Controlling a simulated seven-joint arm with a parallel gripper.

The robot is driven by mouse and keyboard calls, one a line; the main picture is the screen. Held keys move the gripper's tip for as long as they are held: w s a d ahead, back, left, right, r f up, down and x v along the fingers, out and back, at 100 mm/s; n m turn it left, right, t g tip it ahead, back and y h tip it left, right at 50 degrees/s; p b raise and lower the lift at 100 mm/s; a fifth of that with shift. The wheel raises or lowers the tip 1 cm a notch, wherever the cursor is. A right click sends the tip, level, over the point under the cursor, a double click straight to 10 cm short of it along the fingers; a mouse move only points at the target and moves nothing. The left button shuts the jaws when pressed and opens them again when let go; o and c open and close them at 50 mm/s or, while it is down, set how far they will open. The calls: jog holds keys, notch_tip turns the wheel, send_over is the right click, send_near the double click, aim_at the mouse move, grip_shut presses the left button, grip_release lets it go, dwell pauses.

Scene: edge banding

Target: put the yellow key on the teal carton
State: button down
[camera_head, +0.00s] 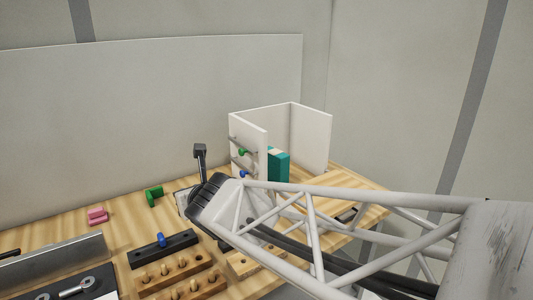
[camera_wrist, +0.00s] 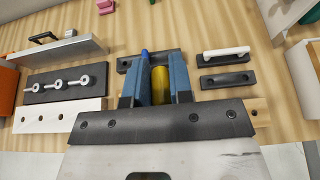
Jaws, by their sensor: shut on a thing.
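The yellow key (camera_wrist: 160,86) shows in the wrist view as a yellow cylinder-like piece between the blue fingers of my gripper (camera_wrist: 159,68). My gripper is shut on it. Its far end and lower side are hidden. The teal carton (camera_head: 283,165) stands upright in the head view, inside a white-walled corner at the back of the bench, partly covered by the left white panel. In the head view my arm reaches in from the right; my fingers and the key cannot be made out there.
White panels (camera_head: 310,135) surround the carton at the back and sides; green and blue knobs stick out of the left panel. A black block with a blue peg (camera_head: 161,240), wooden peg racks (camera_head: 180,277), a metal angle piece (camera_head: 55,261) and a pink block (camera_head: 97,215) occupy the bench.

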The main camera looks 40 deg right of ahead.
jog(key=shift+r, duration=4.15)
jog(key=shift+w+d, duration=0.7)
jog(key=shift+w, duration=0.4)
jog(key=m+g+h, duration=0.1)
jog(key=m+h, duration=0.3)
jog(key=h, duration=0.1)
send_over(274, 151)
jog(key=shift+s+f, duration=0.1)
jog(key=shift+f, duration=2.45)
jog(key=shift+f, duration=2.9)
jog(key=shift+f, duration=0.1)
jog(key=shift+f, duration=2)
